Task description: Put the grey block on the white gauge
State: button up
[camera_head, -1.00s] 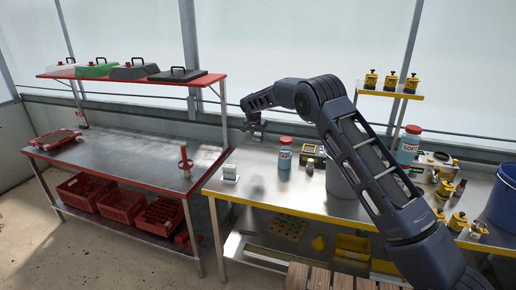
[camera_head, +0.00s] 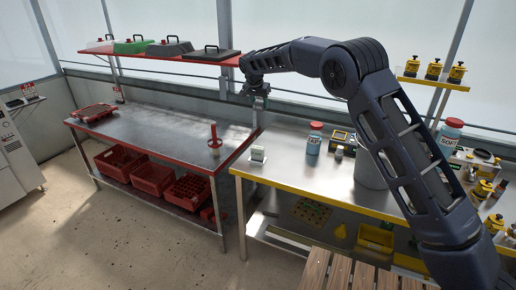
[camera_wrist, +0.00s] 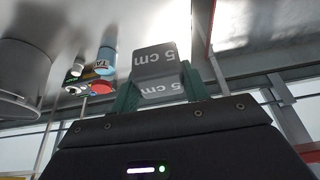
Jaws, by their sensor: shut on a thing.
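My gripper (camera_head: 257,100) is up in the air above the back of the benches, near the gap between the red-edged and yellow-edged ones. In the wrist view, its two green fingers (camera_wrist: 160,84) are shut on the grey block (camera_wrist: 157,60), which is marked "5 cm". The block is clear of any surface; it is too small to make out in the head view.
The yellow-edged bench (camera_head: 285,170) holds a red-capped bottle (camera_head: 314,138), a grey bucket (camera_head: 369,172) and several yellow-black items farther right. A red-handled post (camera_head: 214,140) stands on the red-edged bench (camera_head: 160,133). A red shelf (camera_head: 150,55) with lidded trays is left of my gripper.

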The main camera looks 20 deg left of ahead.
aim_at(258, 147)
jog(key=shift+s+a+r, duration=0.15)
jog(key=shift+s+a, duration=0.1)
jog(key=shift+s, duration=0.25)
jog(key=shift+s+f, duration=0.15)
jog(key=shift+f, duration=0.1)
notch_tip(258, 147, down, 19)
jog(key=shift+f, duration=0.1)
jog(key=shift+f, duration=0.15)
jog(key=o, duration=1)
jog(key=shift+o, duration=0.2)
jog(key=v, duration=1.2)
